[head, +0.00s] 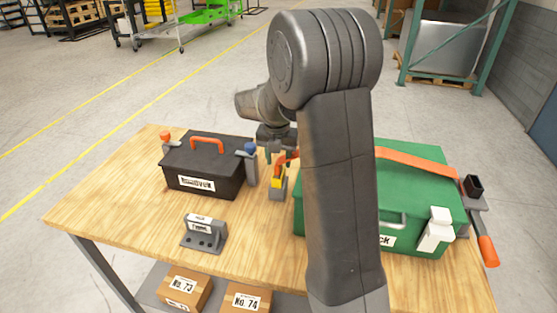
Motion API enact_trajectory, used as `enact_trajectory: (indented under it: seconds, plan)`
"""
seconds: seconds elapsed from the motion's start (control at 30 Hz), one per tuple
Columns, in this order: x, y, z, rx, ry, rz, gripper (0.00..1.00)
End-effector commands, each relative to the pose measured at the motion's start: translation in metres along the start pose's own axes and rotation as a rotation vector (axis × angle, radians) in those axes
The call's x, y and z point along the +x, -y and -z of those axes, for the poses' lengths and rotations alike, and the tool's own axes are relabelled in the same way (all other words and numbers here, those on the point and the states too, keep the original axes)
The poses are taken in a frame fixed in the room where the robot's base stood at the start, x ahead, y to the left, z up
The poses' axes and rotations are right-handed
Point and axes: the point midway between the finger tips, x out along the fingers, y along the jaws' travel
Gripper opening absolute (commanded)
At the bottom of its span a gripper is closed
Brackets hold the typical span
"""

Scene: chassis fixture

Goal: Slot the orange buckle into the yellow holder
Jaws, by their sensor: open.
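The yellow holder (278,181) stands on a grey base on the wooden table, between the black box and the green box. An orange piece, which looks like the buckle (282,159), is just above the holder. It seems to be at the left end of the orange strap. I cannot tell whether it touches the holder. My gripper (273,152) is open, pointing down beside the orange piece and above the holder. Whether the buckle is between the fingers is too small to tell. My forearm hides the middle of the strap.
The green box (425,175) with the orange strap (418,160) over its lid fills the table's right. A black box (210,165) with an orange handle is at left. A blue-topped grey post (251,168) stands beside it. A grey bracket (204,233) sits in front.

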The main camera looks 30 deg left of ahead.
Motion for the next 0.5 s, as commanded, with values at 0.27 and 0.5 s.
enact_trajectory:
  seconds: [0.27, 0.5]
  plan:
    - [-0.057, -0.001, -0.001, 0.0, 0.006, -0.004, 0.41]
    - [-0.107, 0.0, 0.0, 0.0, 0.003, -0.002, 0.41]
